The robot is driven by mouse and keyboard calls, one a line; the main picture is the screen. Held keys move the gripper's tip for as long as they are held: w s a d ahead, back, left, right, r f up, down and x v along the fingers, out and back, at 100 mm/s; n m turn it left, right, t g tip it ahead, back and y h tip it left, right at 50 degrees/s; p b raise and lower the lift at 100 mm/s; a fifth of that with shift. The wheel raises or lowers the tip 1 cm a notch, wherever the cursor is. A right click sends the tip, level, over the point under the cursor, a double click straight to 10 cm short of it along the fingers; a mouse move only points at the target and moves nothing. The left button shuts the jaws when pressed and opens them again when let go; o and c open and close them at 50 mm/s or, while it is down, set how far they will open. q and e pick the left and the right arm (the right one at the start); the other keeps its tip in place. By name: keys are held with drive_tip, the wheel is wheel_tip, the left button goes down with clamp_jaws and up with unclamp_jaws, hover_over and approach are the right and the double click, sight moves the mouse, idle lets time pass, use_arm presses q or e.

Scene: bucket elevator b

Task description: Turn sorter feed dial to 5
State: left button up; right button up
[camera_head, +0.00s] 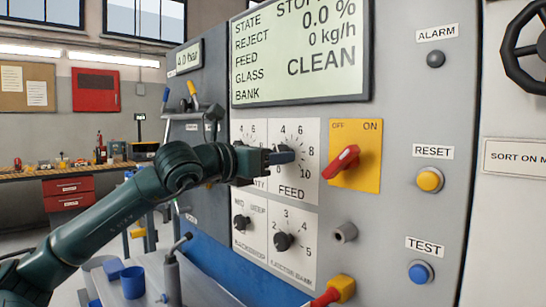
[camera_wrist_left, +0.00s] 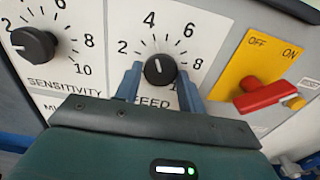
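The feed dial (camera_wrist_left: 160,70) is a round black knob on a white plate marked FEED, with numbers around it. Its white pointer line points up and slightly left, roughly toward the 4. In the left wrist view the two blue fingers of my left gripper (camera_wrist_left: 161,84) stand apart on either side of the knob, with narrow gaps visible near the tips. My right gripper is not in view.
The sensitivity dial (camera_wrist_left: 34,44) is left of the feed dial. A red switch (camera_head: 343,161) on a yellow plate is close on the right. Two more dials (camera_head: 283,241) sit below. A display (camera_head: 300,52) above reads feed 0 kg/h.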

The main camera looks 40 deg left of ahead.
use_arm(q)
drive_tip(key=c, duration=0.5)
drive_tip(key=m+b, duration=0.3)
drive_tip(key=m, duration=0.2)
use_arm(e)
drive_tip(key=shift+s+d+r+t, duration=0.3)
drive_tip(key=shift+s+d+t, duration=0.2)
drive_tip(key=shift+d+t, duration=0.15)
use_arm(q)
drive_tip(key=o, duration=1)
drive_tip(key=shift+c, duration=0.2)
drive_tip(key=shift+s+b, duration=0.1)
drive_tip(key=shift+b, duration=0.2)
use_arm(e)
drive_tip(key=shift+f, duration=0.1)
